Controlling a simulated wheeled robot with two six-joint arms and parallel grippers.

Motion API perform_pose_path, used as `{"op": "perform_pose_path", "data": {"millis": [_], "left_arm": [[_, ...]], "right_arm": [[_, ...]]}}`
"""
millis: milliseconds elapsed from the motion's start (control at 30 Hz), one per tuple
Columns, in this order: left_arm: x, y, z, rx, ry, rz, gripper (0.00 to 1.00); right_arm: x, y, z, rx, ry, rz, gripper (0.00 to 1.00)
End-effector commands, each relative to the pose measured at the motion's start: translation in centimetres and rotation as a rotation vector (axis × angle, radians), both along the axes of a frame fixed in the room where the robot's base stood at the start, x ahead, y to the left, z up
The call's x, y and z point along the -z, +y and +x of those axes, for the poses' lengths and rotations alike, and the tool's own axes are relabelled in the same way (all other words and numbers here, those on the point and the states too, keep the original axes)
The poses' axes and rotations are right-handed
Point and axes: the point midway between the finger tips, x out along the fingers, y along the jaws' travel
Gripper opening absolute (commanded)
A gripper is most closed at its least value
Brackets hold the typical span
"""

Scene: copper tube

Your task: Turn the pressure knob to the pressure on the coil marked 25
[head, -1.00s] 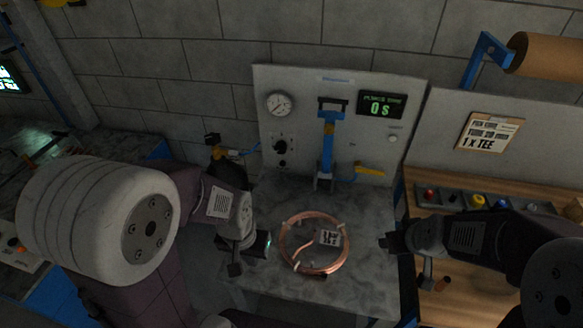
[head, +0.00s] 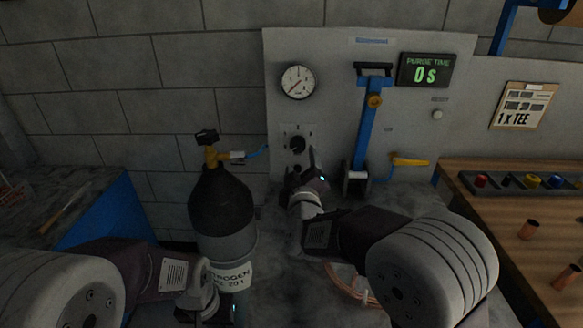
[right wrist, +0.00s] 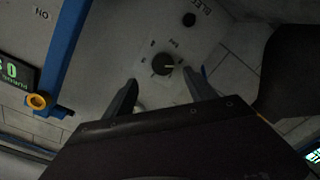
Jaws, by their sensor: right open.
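The pressure knob (head: 297,144) is a black dial on the grey panel (head: 350,60), under the round gauge (head: 298,82). In the right wrist view the knob (right wrist: 163,62) shows a pale pointer and marks around it. My right gripper (head: 303,170) is open just in front of and below it. In the wrist view its fingertips (right wrist: 161,76) lie either side of the knob, apparently not touching it. The copper coil (head: 356,286) lies on the bench, mostly hidden behind my right arm; its tag is hidden. My left gripper (head: 207,312) is low at the bottom edge, its jaws unclear.
A second black knob (right wrist: 190,19), labelled BLEED, sits close by. A dark nitrogen cylinder (head: 222,215) stands left of the panel.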

Motion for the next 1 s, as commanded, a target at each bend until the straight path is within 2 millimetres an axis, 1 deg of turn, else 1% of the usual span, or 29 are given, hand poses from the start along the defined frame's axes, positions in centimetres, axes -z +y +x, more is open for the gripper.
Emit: {"op": "perform_pose_path", "data": {"millis": [33, 133, 233, 267, 500, 633, 767, 1000], "left_arm": [[0.4, 0.0, 0.0, 0.000, -0.001, 0.000, 0.00], [0.1, 0.0, 0.0, 0.000, -0.001, 0.000, 0.00], [0.1, 0.0, 0.0, 0.000, -0.001, 0.000, 0.00], [0.2, 0.0, 0.0, 0.000, -0.001, 0.000, 0.00], [0.3, 0.0, 0.0, 0.000, -0.001, 0.000, 0.00], [0.3, 0.0, 0.0, 0.000, -0.001, 0.000, 0.00], [0.3, 0.0, 0.0, 0.000, -0.001, 0.000, 0.00], [0.3, 0.0, 0.0, 0.000, -0.001, 0.000, 0.00]], "right_arm": [[0.3, 0.3, -0.1, -0.006, 0.000, 0.000, 0.65], [0.1, 0.4, -0.1, -0.008, 0.000, 0.000, 0.65], [0.1, 0.4, 0.6, -0.006, -0.001, 0.000, 0.65], [0.1, 0.4, 1.1, -0.006, -0.001, 0.000, 0.65], [0.1, 0.6, 6.2, -0.006, -0.001, 0.001, 0.65], [0.1, 0.6, 8.0, -0.007, 0.000, 0.000, 0.65], [0.1, 0.7, 8.9, -0.008, 0.001, 0.001, 0.65], [0.1, 0.7, 8.9, -0.008, 0.001, 0.000, 0.65]]}}
